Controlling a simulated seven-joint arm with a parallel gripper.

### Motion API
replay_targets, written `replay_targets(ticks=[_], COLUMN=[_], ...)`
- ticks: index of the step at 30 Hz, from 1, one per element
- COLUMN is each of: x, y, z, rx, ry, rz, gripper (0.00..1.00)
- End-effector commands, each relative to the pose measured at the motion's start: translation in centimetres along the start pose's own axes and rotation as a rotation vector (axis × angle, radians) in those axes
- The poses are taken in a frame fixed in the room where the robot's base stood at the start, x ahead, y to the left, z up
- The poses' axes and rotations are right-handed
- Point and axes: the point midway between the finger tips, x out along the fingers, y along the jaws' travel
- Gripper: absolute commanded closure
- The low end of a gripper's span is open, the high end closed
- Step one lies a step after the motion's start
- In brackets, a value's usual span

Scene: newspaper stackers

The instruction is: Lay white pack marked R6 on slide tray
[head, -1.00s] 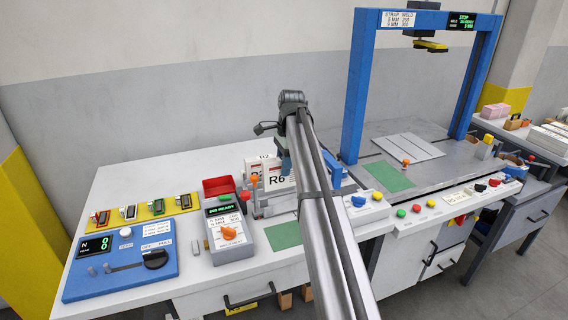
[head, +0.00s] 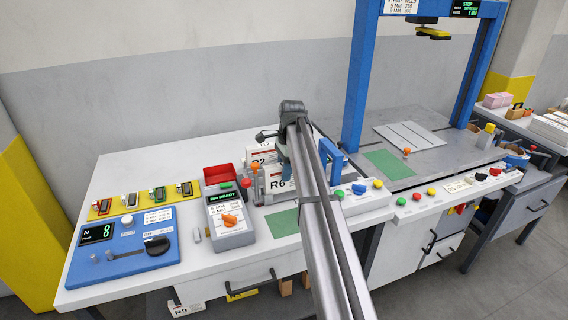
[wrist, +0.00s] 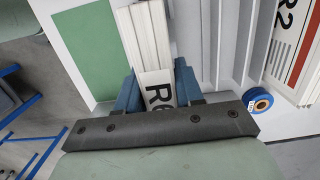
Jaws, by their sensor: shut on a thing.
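The white pack marked R6 (head: 278,184) stands among other packs just left of my forearm in the head view. In the wrist view the R6 pack (wrist: 156,88) sits between the blue fingers of my gripper (wrist: 158,88), which is shut on it. In the head view my gripper is mostly hidden behind my forearm. A grey slatted plate (head: 409,137) lies bare under the blue arch and may be the slide tray; I cannot tell for sure. I cannot see whether the pack touches what is under it.
A pack marked R2 (head: 259,161) is behind R6; an R2 pack (wrist: 287,40) also shows right of my gripper in the wrist view. A button box (head: 228,218), red bin (head: 217,174) and blue upright piece (head: 331,160) stand close by. A green mat (head: 284,222) lies clear in front.

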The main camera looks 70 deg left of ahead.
Motion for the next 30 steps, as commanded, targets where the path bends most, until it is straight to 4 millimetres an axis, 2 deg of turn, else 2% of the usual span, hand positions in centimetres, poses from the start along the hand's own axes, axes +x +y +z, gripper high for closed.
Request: replay_targets(ticks=[6, 30], x=[0.9, 1.5], y=[0.0, 0.0], z=[-0.1, -0.2], rx=[0.000, 0.000], ry=[0.000, 0.000], rz=[-0.002, -0.001], gripper=[1.00, 1.00])
